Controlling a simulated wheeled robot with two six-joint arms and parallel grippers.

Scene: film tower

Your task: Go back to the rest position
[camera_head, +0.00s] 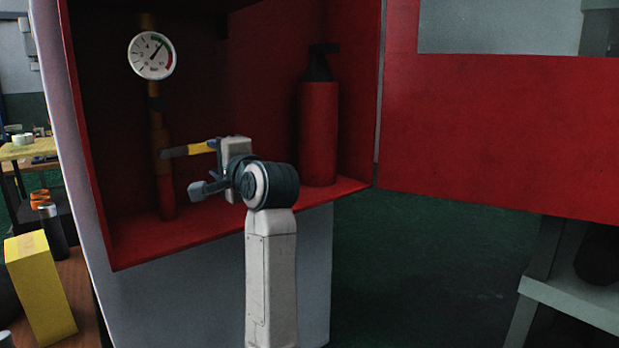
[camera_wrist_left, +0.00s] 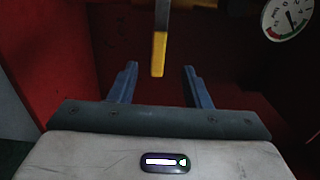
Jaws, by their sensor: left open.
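My left gripper (camera_head: 202,170) is in front of the open red cabinet (camera_head: 240,225), pointing left toward the pipe (camera_head: 160,135). In the left wrist view its two blue fingers (camera_wrist_left: 159,68) are spread apart with nothing clamped between them. A valve lever with a yellow grip (camera_head: 190,149) sticks out from the pipe toward the gripper. In the left wrist view the yellow lever end (camera_wrist_left: 159,55) appears between the fingertips; I cannot tell how deep it sits. My right gripper is out of view.
A round pressure gauge (camera_head: 152,56) tops the pipe. A red fire extinguisher (camera_head: 318,130) stands on the cabinet floor, right of my arm. The red cabinet door (camera_head: 490,130) hangs open at the right. A yellow box (camera_head: 40,290) stands on a bench at lower left.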

